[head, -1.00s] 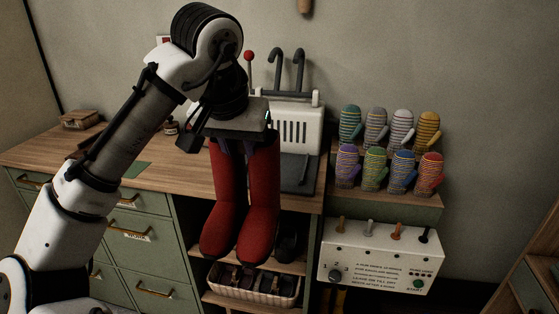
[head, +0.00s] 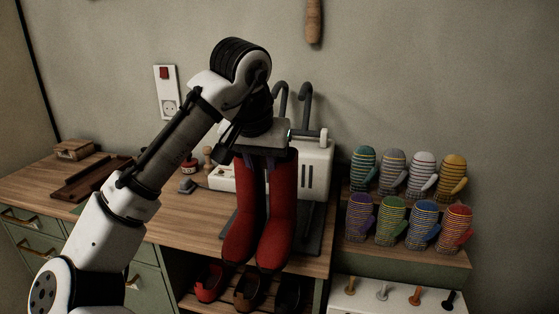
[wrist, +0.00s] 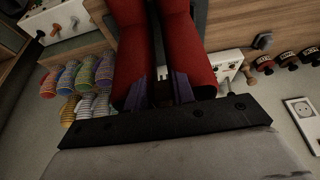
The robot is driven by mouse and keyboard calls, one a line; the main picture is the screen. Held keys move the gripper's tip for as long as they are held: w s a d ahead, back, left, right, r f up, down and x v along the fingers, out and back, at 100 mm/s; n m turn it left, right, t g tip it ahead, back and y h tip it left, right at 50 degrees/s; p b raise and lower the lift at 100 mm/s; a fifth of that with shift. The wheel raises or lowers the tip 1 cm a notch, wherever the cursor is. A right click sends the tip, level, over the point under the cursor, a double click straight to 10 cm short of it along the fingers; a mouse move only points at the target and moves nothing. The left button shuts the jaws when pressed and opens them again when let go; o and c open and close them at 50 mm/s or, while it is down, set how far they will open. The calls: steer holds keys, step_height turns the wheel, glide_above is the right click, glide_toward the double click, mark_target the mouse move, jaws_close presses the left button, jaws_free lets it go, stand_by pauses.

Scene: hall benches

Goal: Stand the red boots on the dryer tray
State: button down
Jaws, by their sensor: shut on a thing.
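The red boots (head: 279,215) hang upright, side by side, from my gripper (head: 266,155). My gripper is shut on them at the top of their shafts. They also fill the upper middle of the wrist view (wrist: 128,45), with the purple fingers at their shafts. In the head view the boots are in front of the white dryer (head: 315,172) and its dark grey tray (head: 314,236). They hide much of the tray. I cannot tell whether the soles touch it. The dryer has two dark curved pipes on top.
Striped mittens (head: 408,200) stand in two rows on a shelf to the right. A control box with levers (head: 390,295) is below them. Several shoes (head: 248,291) sit under the bench top. A brown wooden tray (head: 92,180) and small items lie on the bench to the left.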

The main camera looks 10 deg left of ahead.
steer(key=w+f+p, duration=0.3)
steer(key=w, duration=1)
steer(key=shift+f+p, duration=0.25)
steer(key=shift+p, duration=0.1)
steer(key=shift+f, duration=0.15)
steer(key=c, duration=1.2)
jaws_free()
steer(key=shift+o, duration=0.2)
